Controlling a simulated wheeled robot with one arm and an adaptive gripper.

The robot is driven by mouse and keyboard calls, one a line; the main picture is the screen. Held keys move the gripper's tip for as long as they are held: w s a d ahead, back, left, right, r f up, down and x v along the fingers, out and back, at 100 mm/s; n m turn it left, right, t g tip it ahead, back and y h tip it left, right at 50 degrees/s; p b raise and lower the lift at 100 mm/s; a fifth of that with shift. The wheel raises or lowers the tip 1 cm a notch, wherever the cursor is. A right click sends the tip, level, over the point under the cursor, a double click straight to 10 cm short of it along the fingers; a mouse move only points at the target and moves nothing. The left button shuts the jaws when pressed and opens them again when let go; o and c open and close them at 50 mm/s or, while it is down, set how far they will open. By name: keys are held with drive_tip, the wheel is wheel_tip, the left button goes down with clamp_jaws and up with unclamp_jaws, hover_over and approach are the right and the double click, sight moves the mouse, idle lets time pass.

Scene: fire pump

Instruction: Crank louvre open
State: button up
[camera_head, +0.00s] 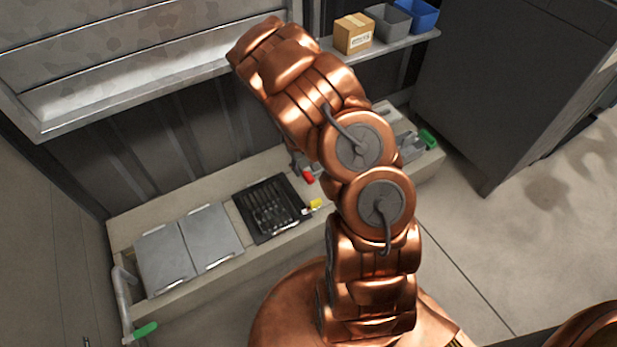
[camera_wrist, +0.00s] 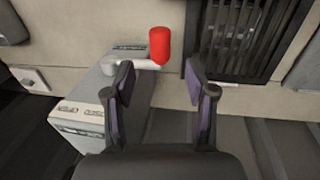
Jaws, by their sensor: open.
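A crank with a red knob (camera_wrist: 159,45) and a pale grey arm (camera_wrist: 140,65) is mounted on a grey box (camera_wrist: 112,92) in the wrist view. The red knob (camera_head: 308,177) also shows in the head view, beside my arm. The black slatted louvre (camera_wrist: 245,40) is right of the crank in the wrist view; in the head view the louvre (camera_head: 268,208) lies left of it. I cannot tell how far its slats are turned. My gripper (camera_wrist: 160,82) is open and empty, its fingertips pointing toward the crank, with the knob beyond the gap. My gripper is not clearly visible in the head view.
Two grey panels (camera_head: 188,248) lie left of the louvre. A yellow piece (camera_head: 316,203) is at its right corner. Green-handled levers stand at the left (camera_head: 145,331) and right (camera_head: 428,139). A shelf above holds a cardboard box (camera_head: 353,34) and bins (camera_head: 391,22). Floor is clear at right.

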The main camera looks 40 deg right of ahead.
sight(308, 176)
drive_tip(key=f, duration=0.2)
drive_tip(key=f+b, duration=0.1)
drive_tip(key=f, duration=0.1)
drive_tip(key=d+f, duration=0.1)
drive_tip(key=f, duration=0.1)
drive_tip(key=shift+s+f+b, duration=0.1)
drive_tip(key=shift+f+b, duration=0.2)
clamp_jaws()
idle(0.4)
